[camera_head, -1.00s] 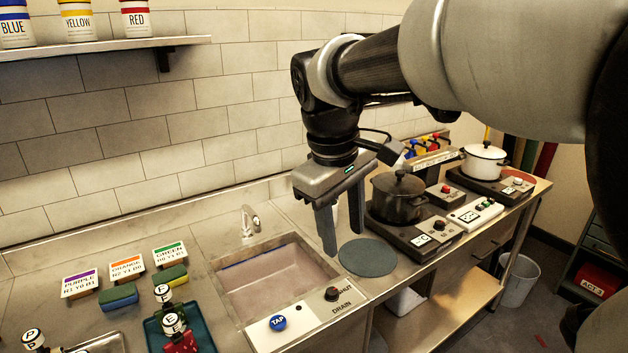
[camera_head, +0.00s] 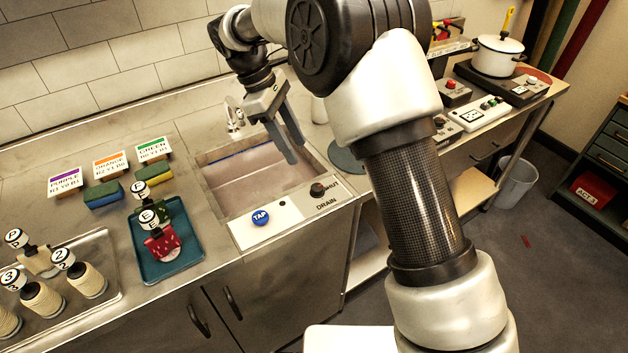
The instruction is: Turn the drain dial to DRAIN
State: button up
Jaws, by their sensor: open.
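The drain dial (camera_head: 317,189) is a small dark knob on the pale panel (camera_head: 291,209) at the sink's front edge. The words SHUT and DRAIN are printed to its right and below it. Which way its pointer faces is too small to tell. A blue TAP button (camera_head: 261,217) sits on the same panel to the left. My gripper (camera_head: 297,153) is open and empty, fingers pointing down over the right part of the sink (camera_head: 240,196). It is above and behind the dial in the picture, apart from it.
A teal tray (camera_head: 190,262) with letter-marked pieces stands left of the sink. A grey tray (camera_head: 122,268) holds spools. A white pot (camera_head: 498,57) stands on the right counter. My arm hides part of the counter.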

aim_at(317, 186)
jog(key=x, duration=1.2)
jog(key=shift+f+b, duration=0.1)
jog(key=shift+b, duration=0.3)
jog(key=c, duration=1)
